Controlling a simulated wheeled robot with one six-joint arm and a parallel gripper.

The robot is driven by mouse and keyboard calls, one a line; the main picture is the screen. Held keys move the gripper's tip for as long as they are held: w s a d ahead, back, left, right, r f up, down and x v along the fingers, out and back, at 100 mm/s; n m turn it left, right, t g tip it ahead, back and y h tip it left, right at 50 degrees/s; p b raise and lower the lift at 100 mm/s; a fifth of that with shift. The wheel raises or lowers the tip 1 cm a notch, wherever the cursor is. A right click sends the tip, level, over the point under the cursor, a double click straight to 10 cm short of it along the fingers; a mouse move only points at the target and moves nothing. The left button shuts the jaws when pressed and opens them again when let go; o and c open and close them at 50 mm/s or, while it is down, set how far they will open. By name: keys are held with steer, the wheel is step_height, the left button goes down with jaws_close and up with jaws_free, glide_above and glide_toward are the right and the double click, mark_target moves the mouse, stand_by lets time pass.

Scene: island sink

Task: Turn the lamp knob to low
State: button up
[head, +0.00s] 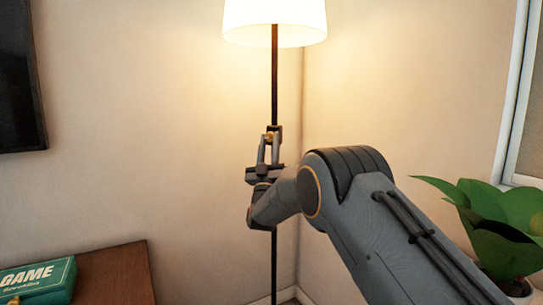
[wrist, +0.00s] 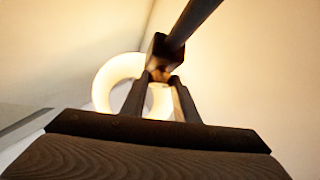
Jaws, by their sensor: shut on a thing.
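The floor lamp has a lit white shade (head: 275,22) at the top of the head view and a thin dark pole (head: 275,85). A small dark block with a brass-coloured knob (head: 270,134) sits on the pole. My gripper (head: 268,139) is at this block, with its fingers pointing up and shut on the knob. In the wrist view, the two fingertips (wrist: 160,77) meet at the knob just below the dark block (wrist: 162,53). The fingers hide most of the knob, so its setting cannot be read. The glowing shade (wrist: 118,78) shows behind them.
A wooden cabinet (head: 115,275) with a green game box (head: 38,281) stands at the lower left. A leafy plant (head: 505,225) stands at the right by a window frame (head: 518,90). A dark screen (head: 20,75) hangs on the left wall. The wall corner is close behind the pole.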

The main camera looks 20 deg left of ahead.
steer(key=shift+a+f+m+t+h+b, duration=0.1)
steer(key=shift+m+t+h+b, duration=0.15)
steer(key=shift+m+h+b, duration=0.85)
steer(key=shift+a+f+m+t+h+b, duration=0.1)
steer(key=shift+m+t+h+b, duration=0.2)
steer(key=shift+m+h, duration=1.5)
steer(key=shift+r+m, duration=0.15)
steer(key=shift+m, duration=0.15)
steer(key=o, duration=1.1)
steer(key=shift+c, duration=0.2)
steer(key=v, duration=0.7)
steer(key=shift+s+f, duration=0.2)
steer(key=shift+f, duration=0.1)
